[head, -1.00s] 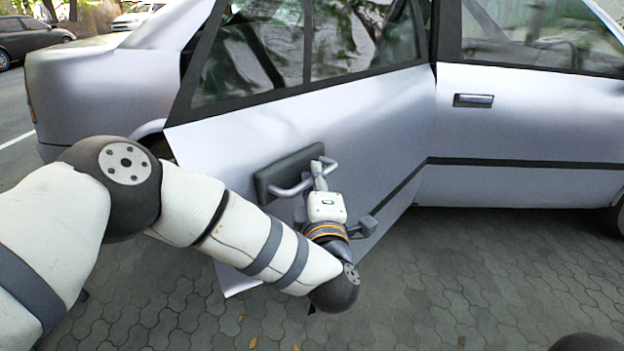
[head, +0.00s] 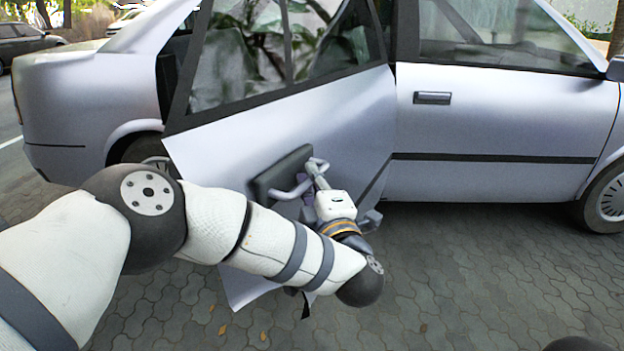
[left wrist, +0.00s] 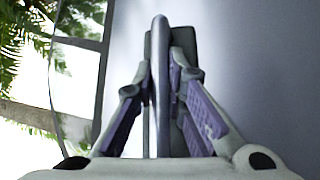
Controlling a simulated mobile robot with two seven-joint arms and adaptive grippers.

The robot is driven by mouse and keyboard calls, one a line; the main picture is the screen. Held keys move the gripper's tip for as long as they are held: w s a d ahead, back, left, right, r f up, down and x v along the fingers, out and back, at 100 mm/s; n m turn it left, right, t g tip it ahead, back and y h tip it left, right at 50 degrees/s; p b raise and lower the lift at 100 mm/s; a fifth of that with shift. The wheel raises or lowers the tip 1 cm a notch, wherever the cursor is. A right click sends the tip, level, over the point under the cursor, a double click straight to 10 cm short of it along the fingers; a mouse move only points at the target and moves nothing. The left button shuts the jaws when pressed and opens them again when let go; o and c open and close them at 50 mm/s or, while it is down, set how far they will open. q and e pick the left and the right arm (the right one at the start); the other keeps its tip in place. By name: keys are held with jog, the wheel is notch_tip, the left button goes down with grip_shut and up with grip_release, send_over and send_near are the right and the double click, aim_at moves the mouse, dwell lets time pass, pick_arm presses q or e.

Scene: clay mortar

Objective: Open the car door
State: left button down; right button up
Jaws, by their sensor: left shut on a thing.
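The silver car's rear door (head: 225,150) stands swung out from the body, at an angle toward me. Its bar handle (head: 290,191) sits on a dark plate on the door's outer face. My left gripper (head: 316,176) is at the right end of the handle, its wrist below it. In the left wrist view the handle bar (left wrist: 160,85) runs between the two fingers of the left gripper (left wrist: 160,95), which are closed around it. The dark plate (left wrist: 183,60) shows behind the bar. My right gripper is not in view.
The front door (head: 490,125) is closed, with its own small handle (head: 432,98). The rear wheel (head: 148,150) shows behind the open door. Paving (head: 470,270) is clear in front of the car. Another dark car (head: 28,40) stands far left.

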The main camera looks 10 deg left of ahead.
pick_arm(q)
jog(key=shift+r, duration=0.15)
jog(key=c, duration=1.6)
grip_release()
jog(key=v, duration=1.2)
jog(key=shift+d, duration=0.15)
